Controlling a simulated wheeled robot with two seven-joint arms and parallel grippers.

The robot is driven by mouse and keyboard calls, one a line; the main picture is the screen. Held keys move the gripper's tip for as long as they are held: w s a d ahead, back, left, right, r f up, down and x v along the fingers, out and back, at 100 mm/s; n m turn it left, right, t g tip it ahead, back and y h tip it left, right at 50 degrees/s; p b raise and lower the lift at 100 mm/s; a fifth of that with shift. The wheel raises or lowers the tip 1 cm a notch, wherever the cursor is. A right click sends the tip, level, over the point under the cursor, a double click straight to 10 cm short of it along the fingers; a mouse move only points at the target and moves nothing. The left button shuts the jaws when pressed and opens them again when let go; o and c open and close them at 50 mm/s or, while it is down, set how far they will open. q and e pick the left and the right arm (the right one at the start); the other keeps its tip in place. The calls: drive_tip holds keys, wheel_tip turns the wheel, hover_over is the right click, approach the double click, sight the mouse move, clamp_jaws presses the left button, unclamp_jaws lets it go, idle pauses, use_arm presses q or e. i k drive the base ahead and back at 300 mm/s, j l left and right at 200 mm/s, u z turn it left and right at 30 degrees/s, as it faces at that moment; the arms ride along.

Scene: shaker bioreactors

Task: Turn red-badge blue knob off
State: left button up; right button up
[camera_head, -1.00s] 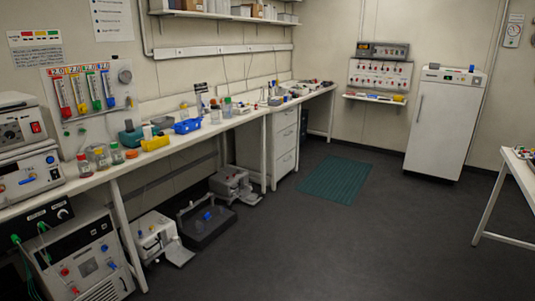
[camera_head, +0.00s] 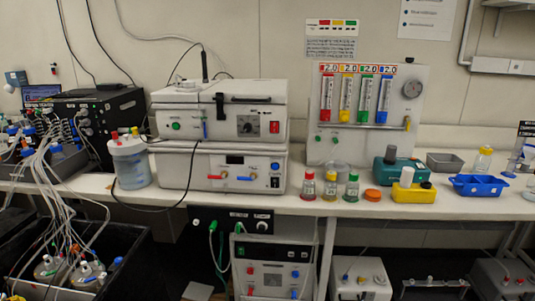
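I cannot make out a blue knob with a red badge for certain. The lower white stacked unit (camera_head: 222,157) on the bench has a red lever (camera_head: 217,177), a blue lever (camera_head: 246,178) and a small round blue knob (camera_head: 275,166). The upper white unit (camera_head: 218,108) has a dark dial and a red switch (camera_head: 274,127). The cabinet under the bench (camera_head: 271,265) has a red control (camera_head: 250,270) and a blue lever (camera_head: 294,273). The wall panel (camera_head: 363,115) has red, yellow, green and blue flow tubes. Neither of my grippers is in view.
Bottles with red, yellow and green caps (camera_head: 330,186) stand on the white bench (camera_head: 285,204) near its front edge. A blue tray (camera_head: 478,185) is at right. Tubed vessels (camera_head: 75,268) sit in a dark tub at lower left. A black cable hangs across the bench front.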

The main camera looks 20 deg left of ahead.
sight(118, 260)
drive_tip(key=i+j+u, duration=0.15)
drive_tip(key=u, duration=0.35)
drive_tip(key=i+u, duration=0.3)
drive_tip(key=u, duration=0.2)
drive_tip(key=i+u, duration=0.2)
drive_tip(key=u, duration=0.25)
drive_tip(key=i+l+u, duration=0.1)
drive_tip(key=i+u, duration=0.15)
drive_tip(key=u, duration=0.25)
drive_tip(key=i+l+u, duration=0.15)
drive_tip(key=u, duration=0.35)
drive_tip(key=i+u, duration=0.25)
drive_tip(key=l+u, duration=0.1)
drive_tip(key=u, duration=0.15)
drive_tip(key=i+u, duration=0.1)
drive_tip(key=u, duration=0.6)
